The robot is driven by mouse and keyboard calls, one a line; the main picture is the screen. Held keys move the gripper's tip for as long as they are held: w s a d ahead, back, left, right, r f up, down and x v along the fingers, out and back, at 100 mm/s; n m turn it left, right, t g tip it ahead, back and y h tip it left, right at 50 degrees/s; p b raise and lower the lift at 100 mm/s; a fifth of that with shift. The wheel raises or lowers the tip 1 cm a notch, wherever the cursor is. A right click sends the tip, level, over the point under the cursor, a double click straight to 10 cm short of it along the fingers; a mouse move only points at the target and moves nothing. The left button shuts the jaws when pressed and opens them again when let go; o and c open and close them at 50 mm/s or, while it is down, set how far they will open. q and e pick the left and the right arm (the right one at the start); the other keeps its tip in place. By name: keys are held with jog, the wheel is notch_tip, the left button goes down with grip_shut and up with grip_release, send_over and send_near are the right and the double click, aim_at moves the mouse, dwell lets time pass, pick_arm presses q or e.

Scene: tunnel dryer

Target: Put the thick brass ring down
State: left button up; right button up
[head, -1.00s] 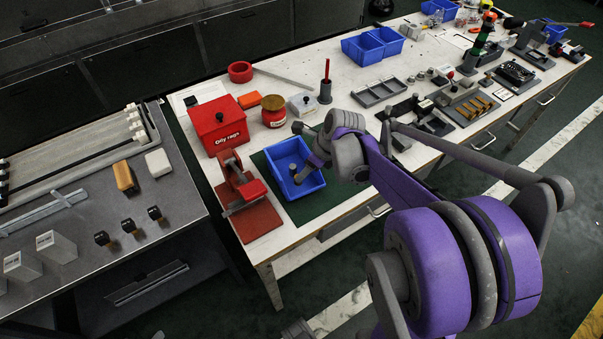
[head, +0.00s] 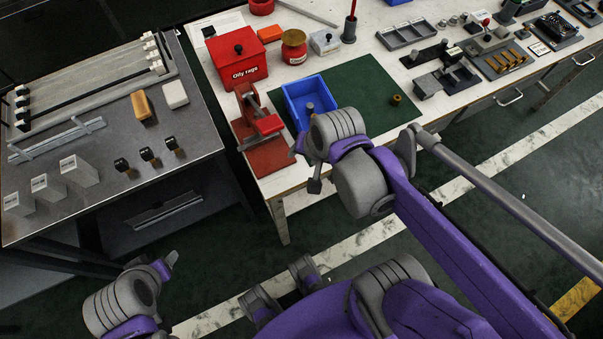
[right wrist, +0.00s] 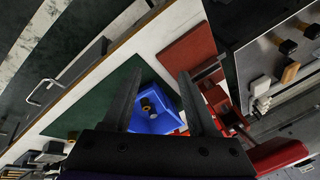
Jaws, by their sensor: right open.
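A small brass ring (head: 396,99) lies on the right end of the green mat (head: 365,85). In the right wrist view a brass-coloured piece (right wrist: 146,104) shows in the blue bin (right wrist: 165,125), beside a grey post. I cannot tell which of the two is the thick ring. In the head view the bin (head: 290,92) stands on the mat's left part, with the post (head: 310,107) inside; its near side is partly hidden. My right gripper (head: 306,165) is open and empty, near the bench's front edge; its fingers (right wrist: 159,75) are spread. My left gripper (head: 168,264) is low at left, its jaws unclear.
A red press (head: 262,125) stands left of the bin, with a red oily-rags box (head: 237,55) and a red can (head: 294,46) behind. A grey tray (head: 407,35) and fixtures stand to the right. A separate grey bench (head: 100,150) is at left. The mat's middle is clear.

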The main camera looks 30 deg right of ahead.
jog(key=s+a+n, duration=0.1)
jog(key=n, duration=0.2)
jog(key=s+a+f+n, duration=0.1)
jog(key=n, duration=0.2)
jog(key=s+a+f+n, duration=0.1)
jog(key=n, duration=0.2)
jog(key=shift+s+a+t, duration=0.2)
jog(key=shift+s+t, duration=0.15)
jog(key=shift+t, duration=0.05)
jog(key=shift+r, duration=0.1)
jog(key=r+p, duration=0.1)
jog(key=w+r+p, duration=0.1)
jog(key=r+p, duration=0.1)
jog(key=shift+r, duration=0.15)
jog(key=shift+s, duration=0.1)
